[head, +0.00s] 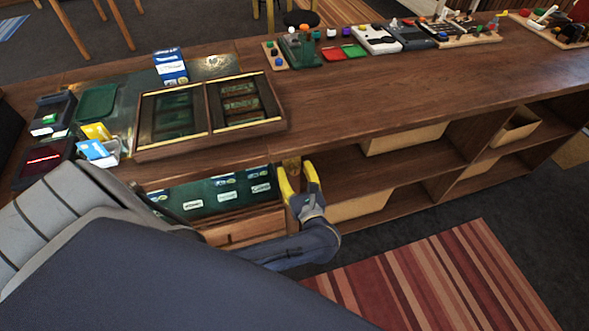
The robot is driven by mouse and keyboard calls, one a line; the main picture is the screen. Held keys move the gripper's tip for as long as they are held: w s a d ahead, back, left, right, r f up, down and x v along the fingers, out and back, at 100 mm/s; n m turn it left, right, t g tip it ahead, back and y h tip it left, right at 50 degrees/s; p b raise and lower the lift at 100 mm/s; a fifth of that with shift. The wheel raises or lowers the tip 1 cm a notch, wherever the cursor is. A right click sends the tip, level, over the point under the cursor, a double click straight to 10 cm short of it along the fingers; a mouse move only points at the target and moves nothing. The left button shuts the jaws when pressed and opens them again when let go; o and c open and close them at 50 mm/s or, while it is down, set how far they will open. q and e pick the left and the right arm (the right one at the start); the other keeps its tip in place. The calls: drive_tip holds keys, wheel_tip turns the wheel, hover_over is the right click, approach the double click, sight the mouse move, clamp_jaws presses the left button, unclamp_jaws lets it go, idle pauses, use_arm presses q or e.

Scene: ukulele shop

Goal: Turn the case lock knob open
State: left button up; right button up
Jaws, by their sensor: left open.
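A green-lined case (215,195) with several small packets in it is set under the counter's front edge. A small brass-coloured piece (291,164) sits at the top right of this case, just under the counter edge; it looks like the lock knob, but its shape and turn position are too small to tell. My left gripper (298,174) has yellow fingertips spread apart, one on each side of a gap just in front of the brass piece. It is open and holds nothing. I cannot tell whether the fingers touch the brass piece. My right gripper is not in view.
A wood-framed display box (207,152) stands on the counter (390,95) above the case. Open shelves (385,175) with bins lie right of my gripper.

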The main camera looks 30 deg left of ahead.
use_arm(q)
drive_tip(key=shift+w+a, duration=0.1)
clamp_jaws()
idle(0.5)
